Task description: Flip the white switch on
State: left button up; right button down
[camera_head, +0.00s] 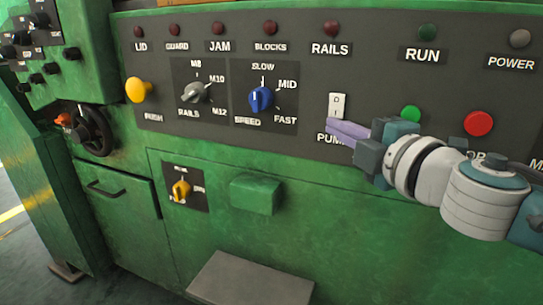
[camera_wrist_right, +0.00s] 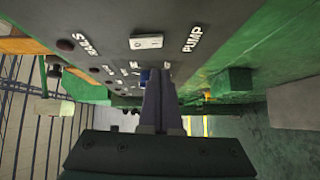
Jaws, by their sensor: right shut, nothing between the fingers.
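The white switch (camera_head: 337,104) is a small rocker on the dark panel, between the RAILS lamp and the PUMP label. It also shows in the right wrist view (camera_wrist_right: 146,41), at the top, with dark marks on its face. My right gripper (camera_head: 331,127) comes in from the right with its purple fingers shut and empty. Its fingertips are just below the switch in the head view, partly covering the PUMP label. In the wrist view the shut fingers (camera_wrist_right: 158,78) point along the panel beside the switch. I cannot tell whether they touch the panel. My left gripper is not in view.
A green button (camera_head: 410,114) and a red button (camera_head: 478,123) lie right of the switch, near my right arm. A blue speed knob (camera_head: 261,98) and a yellow push button (camera_head: 138,90) lie left. A green block (camera_head: 255,194) juts out below.

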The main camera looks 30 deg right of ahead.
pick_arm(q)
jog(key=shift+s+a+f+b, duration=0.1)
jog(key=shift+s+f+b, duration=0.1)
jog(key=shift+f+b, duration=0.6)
pick_arm(e)
jog(key=s+a, duration=0.1)
jog(key=s, duration=0.9)
jog(key=shift+f, duration=0.45)
jog(key=shift+s, duration=0.1)
